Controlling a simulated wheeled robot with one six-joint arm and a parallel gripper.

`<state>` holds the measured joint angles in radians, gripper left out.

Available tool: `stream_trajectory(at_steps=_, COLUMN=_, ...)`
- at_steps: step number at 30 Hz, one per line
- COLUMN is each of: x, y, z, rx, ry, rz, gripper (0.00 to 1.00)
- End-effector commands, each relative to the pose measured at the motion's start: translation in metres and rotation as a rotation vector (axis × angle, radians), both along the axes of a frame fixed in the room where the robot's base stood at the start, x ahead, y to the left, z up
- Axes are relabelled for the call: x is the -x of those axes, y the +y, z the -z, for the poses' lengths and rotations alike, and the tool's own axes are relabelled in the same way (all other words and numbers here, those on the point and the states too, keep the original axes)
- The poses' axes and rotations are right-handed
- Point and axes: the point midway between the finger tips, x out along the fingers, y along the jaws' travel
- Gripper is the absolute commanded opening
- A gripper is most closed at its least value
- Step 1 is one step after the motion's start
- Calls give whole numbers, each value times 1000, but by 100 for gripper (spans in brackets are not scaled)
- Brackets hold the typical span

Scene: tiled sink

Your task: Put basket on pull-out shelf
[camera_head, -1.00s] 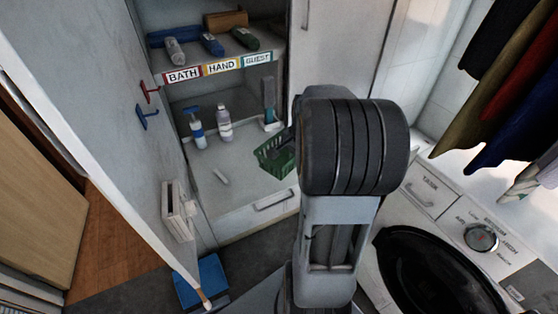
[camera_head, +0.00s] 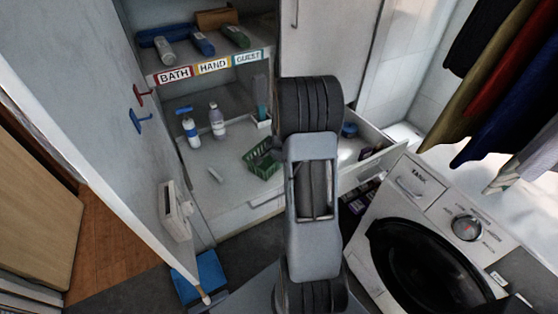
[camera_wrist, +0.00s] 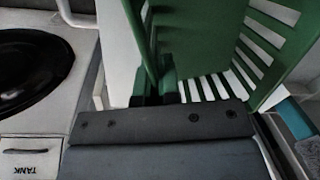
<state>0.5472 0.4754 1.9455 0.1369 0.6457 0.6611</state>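The green basket (camera_head: 262,160) shows in the head view over the white shelf surface (camera_head: 235,188) in the cabinet. I cannot tell whether it touches that surface. In the wrist view the basket (camera_wrist: 200,40) is very close, with its slotted walls filling the top and right. My gripper (camera_wrist: 165,88) appears shut on the basket's edge; the fingers are narrow and partly merge with the green. In the head view my arm hides the gripper and the basket's right side.
A blue-topped bottle (camera_head: 190,130) and a pale bottle (camera_head: 217,120) stand left of the basket. An open drawer (camera_head: 375,160) is at right, above the washing machine (camera_head: 425,240). The open door (camera_head: 105,120) bounds the left.

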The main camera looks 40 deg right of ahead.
Motion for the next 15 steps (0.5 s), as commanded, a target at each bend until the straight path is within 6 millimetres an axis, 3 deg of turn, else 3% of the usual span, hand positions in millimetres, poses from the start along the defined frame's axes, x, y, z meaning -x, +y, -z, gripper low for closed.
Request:
stream_trajectory(at_steps=12, x=0, y=0, z=6, rx=1, ry=0, rz=-1, gripper=0)
stream_trajectory(at_steps=15, x=0, y=0, z=4, rx=0, ry=0, rz=-1, gripper=14)
